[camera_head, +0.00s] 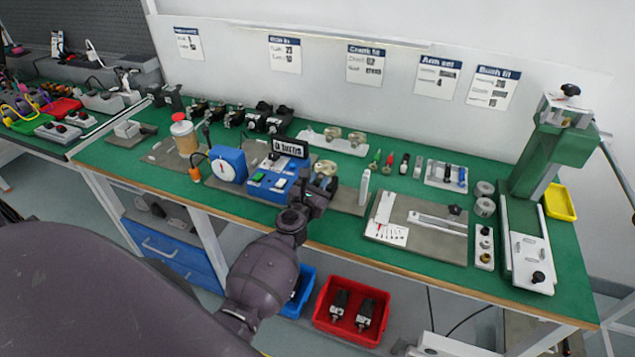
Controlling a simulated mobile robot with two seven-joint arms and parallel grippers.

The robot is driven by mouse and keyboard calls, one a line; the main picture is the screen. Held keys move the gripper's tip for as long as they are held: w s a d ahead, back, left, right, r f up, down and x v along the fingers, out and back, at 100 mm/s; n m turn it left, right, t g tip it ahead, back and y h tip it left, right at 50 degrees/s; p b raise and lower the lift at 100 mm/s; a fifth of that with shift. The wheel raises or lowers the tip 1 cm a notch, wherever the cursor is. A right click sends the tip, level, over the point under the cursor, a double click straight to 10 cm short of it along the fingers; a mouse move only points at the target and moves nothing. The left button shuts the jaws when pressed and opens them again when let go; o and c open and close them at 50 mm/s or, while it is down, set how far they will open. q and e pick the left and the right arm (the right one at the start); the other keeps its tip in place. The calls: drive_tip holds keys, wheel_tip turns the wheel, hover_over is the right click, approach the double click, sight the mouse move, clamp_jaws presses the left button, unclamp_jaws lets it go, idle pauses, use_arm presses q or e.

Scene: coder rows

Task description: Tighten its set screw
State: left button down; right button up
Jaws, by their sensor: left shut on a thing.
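My left gripper (318,188) is at the front middle of the green bench, by a grey plate and just right of a blue tester (270,184) with a black display (290,147). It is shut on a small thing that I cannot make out. A pale round part (326,168) shows just beyond the gripper; I cannot tell whether they touch. No set screw can be made out at this size. Several small tools stand behind, among them a green-handled one (375,160) and a red-handled one (389,161). My right gripper is not in view.
Black motor-like units (258,116) line the back. A grey plate with a white card (386,222) and a green press (550,150) stand right. A red bin (352,312) is below.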

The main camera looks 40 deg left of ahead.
use_arm(q)
drive_tip(key=shift+m, duration=1)
drive_tip(key=m, duration=0.2)
drive_tip(key=shift+m, duration=0.4)
drive_tip(key=m+p, duration=0.1)
drive_tip(key=m, duration=0.3)
drive_tip(key=shift+m, duration=0.3)
drive_tip(key=m, duration=0.2)
drive_tip(key=shift+m+p, duration=0.3)
drive_tip(key=shift+p, duration=0.1)
drive_tip(key=m+p, duration=0.1)
drive_tip(key=m, duration=0.3)
drive_tip(key=shift+d+f+m, duration=0.1)
drive_tip(key=shift+m, duration=0.2)
drive_tip(key=m+p, duration=0.1)
drive_tip(key=m, duration=0.1)
drive_tip(key=shift+m, duration=0.4)
drive_tip(key=m+p, duration=0.1)
drive_tip(key=m, duration=0.3)
drive_tip(key=shift+f+p, duration=0.15)
drive_tip(key=shift+p, duration=0.25)
drive_tip(key=shift+m, duration=0.5)
drive_tip(key=shift+f+m+p, duration=0.1)
drive_tip(key=shift+m+p, duration=0.25)
drive_tip(key=shift+m, duration=0.25)
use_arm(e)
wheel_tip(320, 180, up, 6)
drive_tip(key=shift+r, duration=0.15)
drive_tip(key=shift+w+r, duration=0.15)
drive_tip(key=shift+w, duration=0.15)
